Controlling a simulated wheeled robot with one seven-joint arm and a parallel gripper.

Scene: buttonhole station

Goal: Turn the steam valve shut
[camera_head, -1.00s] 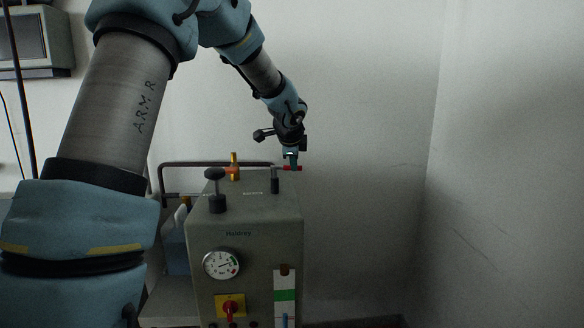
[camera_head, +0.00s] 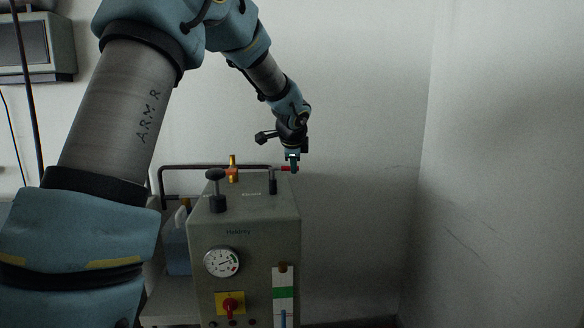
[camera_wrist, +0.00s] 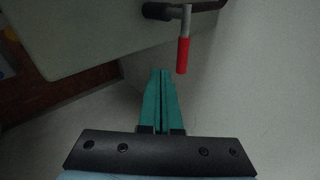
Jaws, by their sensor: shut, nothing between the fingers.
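The steam valve's lever with a red grip (camera_head: 285,168) sticks out to the right at the back right of the grey steam unit's top. In the wrist view the red grip (camera_wrist: 183,56) points down the picture from a metal stem beside a dark knob. My gripper (camera_head: 293,170) is at the outer end of the red grip and hides part of it. In the wrist view its green fingers (camera_wrist: 160,72) are shut and empty, with the tips just left of the red grip. A gap shows there; I cannot tell the height difference.
The grey steam unit (camera_head: 245,255) has a black knob (camera_head: 216,177), a dark post (camera_head: 272,182) and an orange-brass fitting (camera_head: 233,168) on top. A gauge (camera_head: 222,262) and red switch (camera_head: 230,304) are on its front. The space to its right is clear up to the wall.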

